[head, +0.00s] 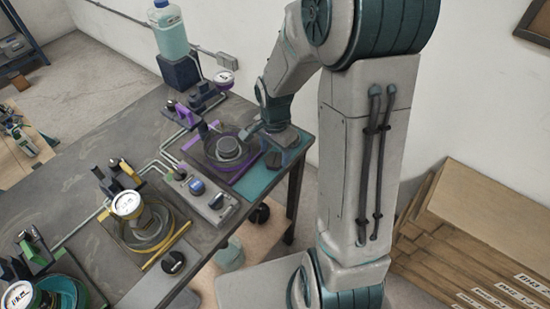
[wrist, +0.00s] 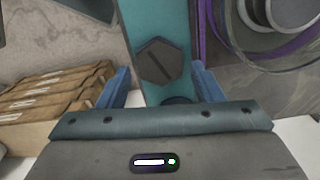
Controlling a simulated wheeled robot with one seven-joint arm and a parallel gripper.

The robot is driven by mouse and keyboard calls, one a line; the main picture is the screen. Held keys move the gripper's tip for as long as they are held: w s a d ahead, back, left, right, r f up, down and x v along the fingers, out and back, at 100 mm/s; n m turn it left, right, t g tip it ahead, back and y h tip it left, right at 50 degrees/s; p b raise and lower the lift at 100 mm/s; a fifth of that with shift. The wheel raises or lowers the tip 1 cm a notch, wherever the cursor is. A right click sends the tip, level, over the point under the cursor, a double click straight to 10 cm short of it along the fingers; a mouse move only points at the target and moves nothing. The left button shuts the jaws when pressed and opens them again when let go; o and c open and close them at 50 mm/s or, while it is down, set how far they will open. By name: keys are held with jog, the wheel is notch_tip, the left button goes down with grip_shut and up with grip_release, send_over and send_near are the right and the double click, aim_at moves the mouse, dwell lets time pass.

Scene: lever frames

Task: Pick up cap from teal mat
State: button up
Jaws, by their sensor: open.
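The cap (wrist: 162,62) is a dark grey hexagonal piece with a slot across its top. It lies on the teal mat (wrist: 150,22), and in the head view it is a small dark shape (head: 273,159) at the table's right end. My gripper (wrist: 162,86) is open and empty. In the wrist view its two blue fingers stand left and right of the cap's line, with the cap just beyond them. In the head view my gripper (head: 272,141) hangs over the mat (head: 262,183) close to the cap; its fingertips are hard to make out.
A round housing with a purple ring (wrist: 275,12) stands right beside the mat. A dark round thing (wrist: 177,100) is partly hidden behind my gripper. A grey box with knobs (head: 200,192) and a gauge unit (head: 128,205) stand further left. Wooden boxes (head: 480,230) lie beyond the table's right edge.

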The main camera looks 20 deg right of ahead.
jog(key=shift+f, duration=1.05)
jog(key=c, duration=0.9)
jog(key=shift+r, duration=0.1)
jog(key=shift+c, duration=0.2)
